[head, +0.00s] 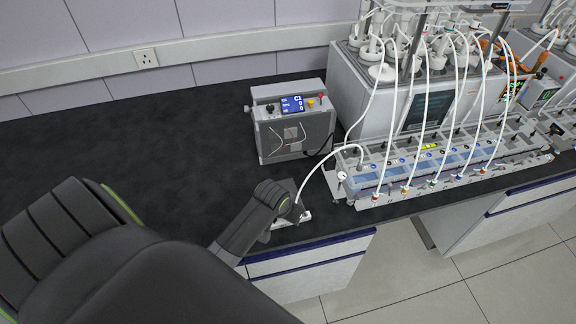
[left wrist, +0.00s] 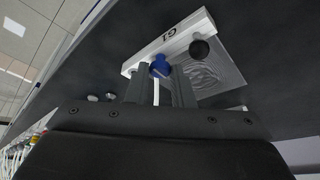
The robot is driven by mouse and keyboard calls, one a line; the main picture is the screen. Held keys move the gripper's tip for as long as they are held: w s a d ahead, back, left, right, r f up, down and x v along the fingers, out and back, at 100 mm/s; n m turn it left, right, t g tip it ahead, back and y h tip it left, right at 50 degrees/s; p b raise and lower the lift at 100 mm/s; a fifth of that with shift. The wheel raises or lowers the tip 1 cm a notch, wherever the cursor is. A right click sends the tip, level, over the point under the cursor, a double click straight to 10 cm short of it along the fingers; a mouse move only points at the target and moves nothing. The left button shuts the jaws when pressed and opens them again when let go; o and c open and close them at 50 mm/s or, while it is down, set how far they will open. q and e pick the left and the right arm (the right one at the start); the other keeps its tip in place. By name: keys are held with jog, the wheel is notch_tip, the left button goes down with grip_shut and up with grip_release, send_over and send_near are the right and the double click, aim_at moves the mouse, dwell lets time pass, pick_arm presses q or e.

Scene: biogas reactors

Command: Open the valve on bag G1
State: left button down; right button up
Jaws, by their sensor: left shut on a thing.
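Bag G1 (left wrist: 217,72) lies on the dark bench near its front edge. It is a clear bag with a white bar (left wrist: 181,38) marked G1. The bar carries a blue valve (left wrist: 160,68) and a black round knob (left wrist: 199,49). In the head view the white bar (head: 305,216) shows partly beside my arm. My left gripper (left wrist: 160,76) is shut on the blue valve, with one finger on each side of it. In the head view my left gripper (head: 297,210) hides most of the bag. My right gripper is not in view.
A white tube (head: 326,153) arcs from the gripper area to the row of blue-lit cells (head: 400,166) at right. A grey control box (head: 294,128) stands behind the bag. The bench at left is clear. Drawers (head: 305,262) lie below the front edge.

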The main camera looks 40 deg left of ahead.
pick_arm(q)
jog(key=c, duration=1.3)
grip_release()
jog(key=shift+o, duration=0.2)
jog(key=v, duration=1.7)
jog(key=shift+r+b, duration=0.25)
jog(key=shift+b, duration=0.1)
